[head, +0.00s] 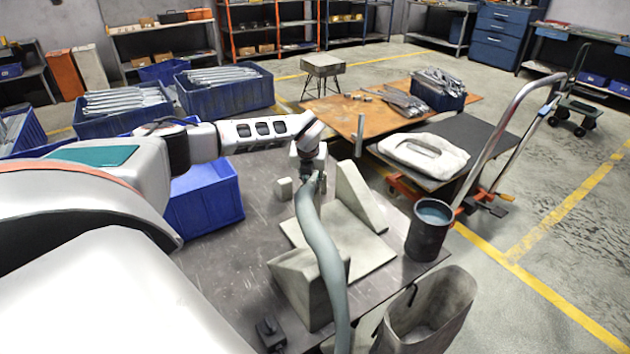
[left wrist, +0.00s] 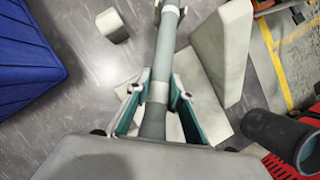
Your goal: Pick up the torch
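The torch (head: 322,245) is a long grey-green, curved tube-like body with a lighter band. It runs from my left gripper toward the front edge of the table in the head view. In the left wrist view the torch (left wrist: 164,50) runs up the picture between the fingers. My left gripper (left wrist: 160,92) has its teal-padded fingers on both sides of it, close against the light band, and looks shut on it. In the head view my left gripper (head: 312,175) is small and partly hidden by the torch. My right gripper is in neither view.
Grey angled brackets (head: 360,195) on a plate stand under and beside the torch. A dark cup (head: 428,230) stands at the table's right edge, with a grey bin (head: 430,315) below. A small block (head: 284,189) is left of the gripper. A blue crate (head: 205,198) stands behind left.

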